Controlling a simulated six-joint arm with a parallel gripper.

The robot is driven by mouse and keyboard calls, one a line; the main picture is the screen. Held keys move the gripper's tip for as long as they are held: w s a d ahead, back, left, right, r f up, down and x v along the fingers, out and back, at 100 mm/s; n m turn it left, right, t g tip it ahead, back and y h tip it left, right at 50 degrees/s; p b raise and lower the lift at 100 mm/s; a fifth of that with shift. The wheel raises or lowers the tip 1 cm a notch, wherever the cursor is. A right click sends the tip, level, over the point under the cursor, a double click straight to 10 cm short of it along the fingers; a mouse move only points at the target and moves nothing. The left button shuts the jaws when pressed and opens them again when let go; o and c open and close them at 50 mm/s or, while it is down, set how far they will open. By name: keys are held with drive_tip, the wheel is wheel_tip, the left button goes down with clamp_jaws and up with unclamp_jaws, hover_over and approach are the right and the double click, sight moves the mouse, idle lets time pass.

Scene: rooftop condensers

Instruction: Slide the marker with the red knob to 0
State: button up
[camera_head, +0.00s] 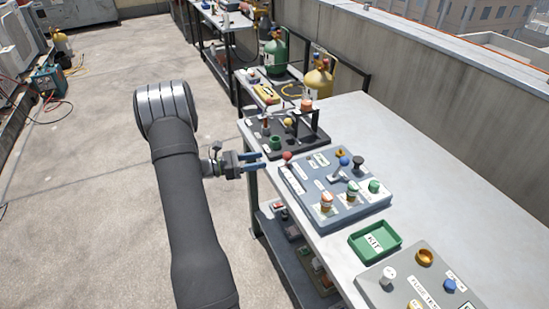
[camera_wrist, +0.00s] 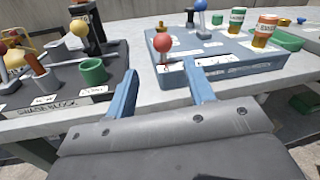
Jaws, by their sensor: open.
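The red knob (camera_head: 287,156) stands at the near left corner of a blue-grey panel (camera_head: 345,215) on the table. In the wrist view the red knob (camera_wrist: 163,42) sits on the panel (camera_wrist: 235,72), just beyond the fingers and between their lines. My gripper (camera_head: 262,162) is open and empty at the table's left edge, a little short of the knob and apart from it. It also shows in the wrist view (camera_wrist: 160,90) with blue fingers spread. White labels lie beside the knob; I cannot read a scale or the 0 mark.
A dark block (camera_head: 262,135) with a green cup (camera_head: 275,142) and a yellow ball knob stands left of the panel. A green tray (camera_head: 375,242) lies to the right. The table's back is clear.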

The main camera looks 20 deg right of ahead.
sight(286, 156)
drive_tip(key=w+a, duration=0.1)
drive_tip(key=a, duration=0.6)
drive_tip(key=shift+w, duration=0.2)
drive_tip(key=shift+d, duration=0.15)
drive_tip(key=s+d, duration=0.1)
drive_tip(key=d, duration=0.4)
drive_tip(key=s+d, duration=0.1)
drive_tip(key=d, duration=0.5)
drive_tip(key=s+d, duration=0.1)
drive_tip(key=d, duration=0.5)
drive_tip(key=shift+s, duration=0.55)
idle(1.4)
drive_tip(key=shift+w+a, duration=0.2)
drive_tip(key=shift+w, duration=0.05)
drive_tip(key=w+a, duration=0.1)
drive_tip(key=a, duration=0.7)
drive_tip(key=w+a, duration=0.2)
drive_tip(key=a, duration=0.6)
drive_tip(key=shift+w+a, duration=0.3)
drive_tip(key=shift+a, duration=0.1)
drive_tip(key=shift+d, duration=0.1)
